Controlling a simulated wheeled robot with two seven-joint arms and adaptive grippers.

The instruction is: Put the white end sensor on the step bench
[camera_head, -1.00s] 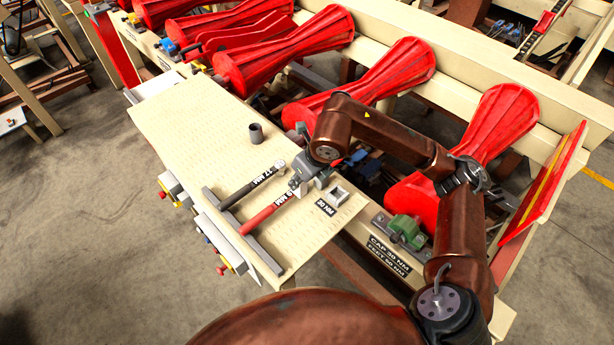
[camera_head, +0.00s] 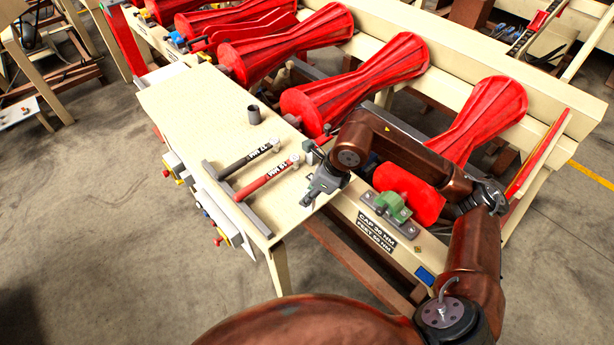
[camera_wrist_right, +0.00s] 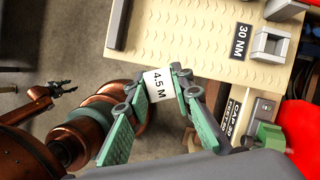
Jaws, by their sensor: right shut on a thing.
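The step bench (camera_head: 215,115) is a cream tread-plate top left of centre in the head view. Its end also shows in the wrist view (camera_wrist_right: 190,40). My right gripper (camera_head: 312,196) is over the bench's near right corner in the head view. In the wrist view its green fingers (camera_wrist_right: 155,92) are shut on a small white block marked "4.5 M" (camera_wrist_right: 158,85), which looks like the white end sensor. The block overlaps the bench's edge in that view; its height above the top is unclear. My left gripper (camera_wrist_right: 66,90) appears small, open and empty at the left of the wrist view.
A grey square socket (camera_wrist_right: 271,46) stands by the "30 NM" label. Red rollers (camera_head: 355,75) and a green bearing block (camera_head: 390,207) are beyond. The bench's far left is clear.

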